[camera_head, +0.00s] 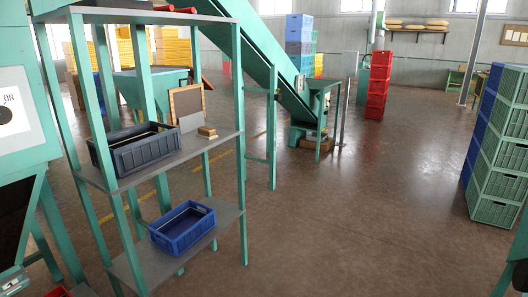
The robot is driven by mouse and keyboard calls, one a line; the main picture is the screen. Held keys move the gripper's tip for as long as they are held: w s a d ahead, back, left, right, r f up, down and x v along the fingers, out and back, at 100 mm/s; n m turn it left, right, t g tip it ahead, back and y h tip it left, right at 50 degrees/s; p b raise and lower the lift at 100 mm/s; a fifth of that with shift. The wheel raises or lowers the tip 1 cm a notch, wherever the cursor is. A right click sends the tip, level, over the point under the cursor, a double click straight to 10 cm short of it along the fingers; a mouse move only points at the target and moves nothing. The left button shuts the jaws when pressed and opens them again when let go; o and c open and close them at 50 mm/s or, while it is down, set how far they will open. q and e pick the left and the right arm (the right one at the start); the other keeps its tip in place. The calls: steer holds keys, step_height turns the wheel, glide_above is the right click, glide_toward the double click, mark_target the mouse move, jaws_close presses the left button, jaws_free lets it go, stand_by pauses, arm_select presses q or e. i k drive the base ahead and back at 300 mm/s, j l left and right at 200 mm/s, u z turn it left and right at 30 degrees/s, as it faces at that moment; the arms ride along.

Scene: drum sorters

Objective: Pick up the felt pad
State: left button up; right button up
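No thing here is plainly a felt pad. A flat grey piece (190,122) on the upper shelf of the green rack could be it, but it is too small to be sure. It is in front of a wood-framed brown panel (187,102) that stands upright. A small tan block (207,132) lies just to its right, near the shelf's right edge. Neither of my grippers shows in the head view.
The green rack (240,150) holds a dark grey crate (150,152) on its upper shelf and a blue crate (183,232) on its lower shelf. A green conveyor (262,70) rises behind. Green crates (497,165) are stacked at right. The brown floor (350,200) between is clear.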

mark_target(204, 132)
steer(key=i+l+u, duration=0.15)
steer(key=i+u, duration=0.2)
steer(key=i, duration=0.15)
steer(key=i+l+u, duration=0.7)
steer(key=i, duration=0.15)
